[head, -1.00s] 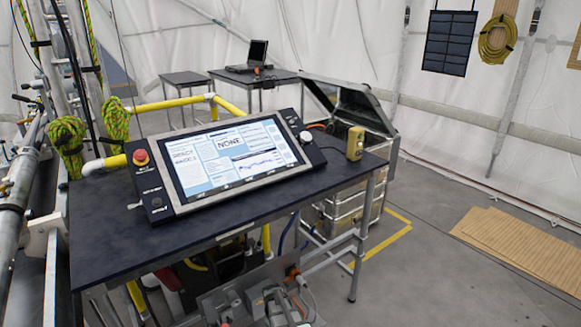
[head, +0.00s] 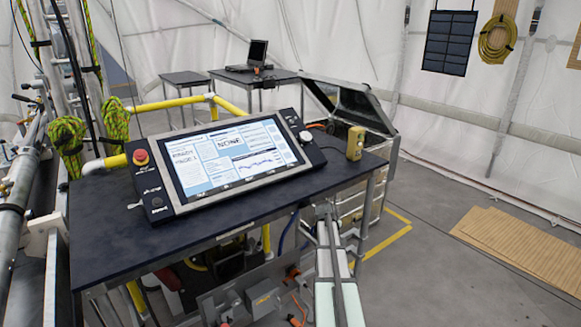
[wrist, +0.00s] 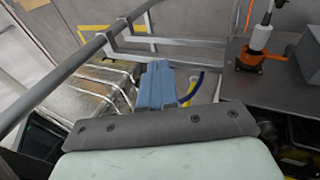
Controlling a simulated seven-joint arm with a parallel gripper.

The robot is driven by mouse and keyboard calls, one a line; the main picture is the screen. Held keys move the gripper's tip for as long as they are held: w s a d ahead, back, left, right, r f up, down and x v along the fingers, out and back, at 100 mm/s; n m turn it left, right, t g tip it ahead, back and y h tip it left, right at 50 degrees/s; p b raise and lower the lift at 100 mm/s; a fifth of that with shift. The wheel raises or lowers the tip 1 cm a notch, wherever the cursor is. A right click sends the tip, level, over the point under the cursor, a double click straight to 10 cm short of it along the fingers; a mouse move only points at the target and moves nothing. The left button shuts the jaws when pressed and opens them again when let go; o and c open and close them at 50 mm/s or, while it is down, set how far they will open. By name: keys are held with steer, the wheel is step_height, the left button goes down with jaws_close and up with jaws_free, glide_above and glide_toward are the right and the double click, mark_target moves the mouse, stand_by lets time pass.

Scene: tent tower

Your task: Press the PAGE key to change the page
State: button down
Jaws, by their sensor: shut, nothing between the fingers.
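The control panel (head: 232,160) lies tilted on the dark table, with a lit screen showing the large word NONE. A red stop button (head: 141,157) is at its upper left, a white knob (head: 305,137) at its right, and a black key (head: 157,203) at its lower left. The small labels are too blurred to read, so I cannot tell which key is PAGE. My gripper (wrist: 157,68) shows blue fingers, shut and empty, in the wrist view. My arm is in front of the table's right front part, apart from the panel. The panel is out of the wrist view.
The dark table (head: 105,235) has bare top in front of the panel. A yellow handheld box (head: 355,143) stands at its right end. An open metal case (head: 355,115) is behind. Table frame tubes (wrist: 90,50) lie near my gripper. An orange-based fitting (wrist: 262,57) is at right.

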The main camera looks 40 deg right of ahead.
mark_target(290, 165)
steer(key=s+d+r+m+t+h, duration=0.1)
steer(key=s+d+r+t, duration=0.1)
steer(key=d+r, duration=0.95)
steer(key=s+d+r+t+h, duration=0.1)
steer(key=d+r+h, duration=0.1)
steer(key=d+r, duration=0.95)
steer(key=w+a+r+m+t+y, duration=0.1)
steer(key=w+a+r+t, duration=0.1)
steer(key=a, duration=0.4)
steer(key=w+a+r+m+t+y, duration=0.1)
steer(key=w+a+r+t+y, duration=0.1)
steer(key=w+a+r, duration=0.2)
steer(key=w+a+r+m+t+y, duration=0.2)
steer(key=w+a+r, duration=0.1)
steer(key=a, duration=0.5)
steer(key=shift+a+r+t, duration=0.1)
steer(key=shift+a+t, duration=0.2)
steer(key=shift+a, duration=0.05)
steer(key=w+a+r+m+t+y, duration=0.3)
steer(key=a+r, duration=0.3)
steer(key=a, duration=0.6)
steer(key=shift+w+r+t+y, duration=0.2)
steer(key=shift+w+t+y, duration=0.25)
steer(key=shift+t, duration=0.45)
steer(key=shift+f, duration=0.1)
